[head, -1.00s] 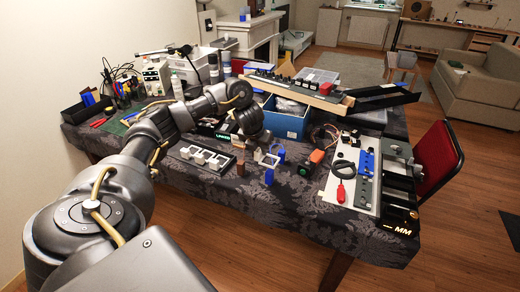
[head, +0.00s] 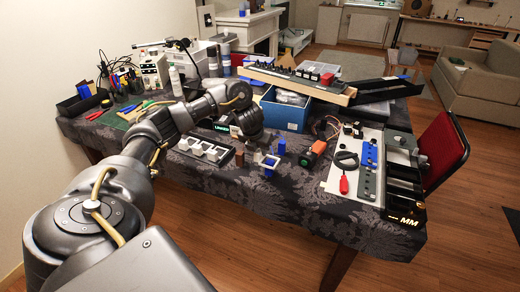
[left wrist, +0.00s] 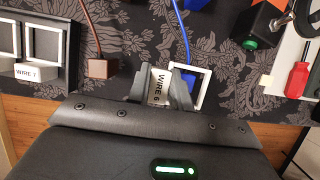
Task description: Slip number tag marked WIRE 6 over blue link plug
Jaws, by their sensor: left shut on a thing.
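My left gripper (left wrist: 161,85) is shut on the number tag marked WIRE 6 (left wrist: 157,91), holding it by its label. The tag's white square frame (left wrist: 201,97) sticks out to the right of the fingers. The blue link plug (left wrist: 189,77) shows through the frame opening, with a blue wire (left wrist: 183,32) running away from it. In the head view the white frame and the blue plug (head: 269,168) overlap, beside the gripper (head: 257,155). I cannot tell how far the frame sits around the plug. My right gripper is not in view.
A brown plug (left wrist: 103,68) stands left of the gripper. A rack with white tags (head: 206,151), one marked WIRE 7 (left wrist: 38,73), lies further left. An orange-and-black box with a green button (left wrist: 250,43) and a red-handled screwdriver (left wrist: 297,80) lie right. A blue bin (head: 285,114) stands behind.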

